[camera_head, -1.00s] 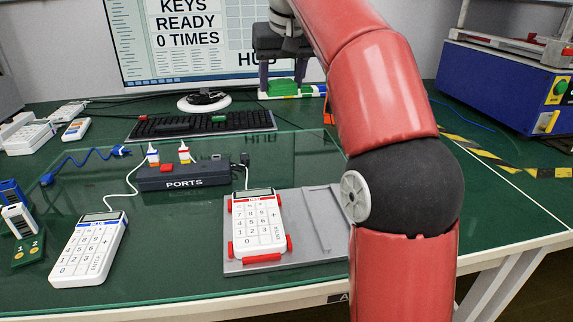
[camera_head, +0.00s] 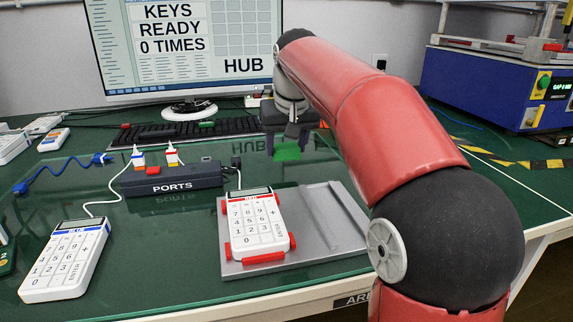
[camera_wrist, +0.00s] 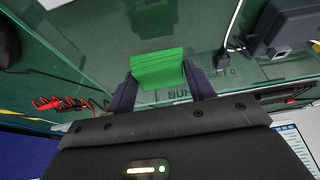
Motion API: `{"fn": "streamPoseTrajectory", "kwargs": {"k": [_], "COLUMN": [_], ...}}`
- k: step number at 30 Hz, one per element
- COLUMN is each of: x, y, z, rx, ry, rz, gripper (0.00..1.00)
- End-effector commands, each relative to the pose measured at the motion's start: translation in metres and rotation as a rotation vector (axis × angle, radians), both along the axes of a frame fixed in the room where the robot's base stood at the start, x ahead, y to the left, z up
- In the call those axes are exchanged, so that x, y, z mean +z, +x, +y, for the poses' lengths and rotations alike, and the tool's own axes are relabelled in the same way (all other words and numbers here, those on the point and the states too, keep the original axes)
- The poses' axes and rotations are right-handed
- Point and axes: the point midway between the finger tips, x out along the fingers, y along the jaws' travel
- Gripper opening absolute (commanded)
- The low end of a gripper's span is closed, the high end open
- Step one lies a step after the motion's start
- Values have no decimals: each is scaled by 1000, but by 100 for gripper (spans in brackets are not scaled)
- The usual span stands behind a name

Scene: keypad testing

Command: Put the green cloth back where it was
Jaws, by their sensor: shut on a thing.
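My gripper (camera_head: 287,146) is shut on the green cloth (camera_head: 288,153) and holds it over the glass-like mat (camera_head: 200,225), behind the red keypad's tray. I cannot tell the height above the mat exactly. In the wrist view the cloth (camera_wrist: 158,68) shows as a folded green block between the two dark fingers (camera_wrist: 159,84). Dark lettering that seems to read "HUB" lies on the surface behind the cloth, partly covered by the gripper.
The ports box (camera_head: 172,180) with plugs stands left of the gripper. A red keypad (camera_head: 258,222) sits on a grey tray (camera_head: 325,215); a blue keypad (camera_head: 66,262) lies front left. A keyboard (camera_head: 190,132) and monitor (camera_head: 180,50) are behind. A blue machine (camera_head: 490,88) stands right.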

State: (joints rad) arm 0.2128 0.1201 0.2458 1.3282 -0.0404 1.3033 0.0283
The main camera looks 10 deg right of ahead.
Motion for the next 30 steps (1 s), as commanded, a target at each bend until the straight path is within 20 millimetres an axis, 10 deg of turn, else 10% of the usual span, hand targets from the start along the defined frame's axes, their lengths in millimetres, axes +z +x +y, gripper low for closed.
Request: {"fn": "streamPoseTrajectory", "kwargs": {"k": [20,21,24,30], "x": [-41,-42,-41,-41], "y": [0,0,0,0], "z": [0,0,0,0], "rx": [0,0,0,0], "ry": [0,0,0,0], "rz": [1,1,1,1], "gripper": [35,55,68,75]}}
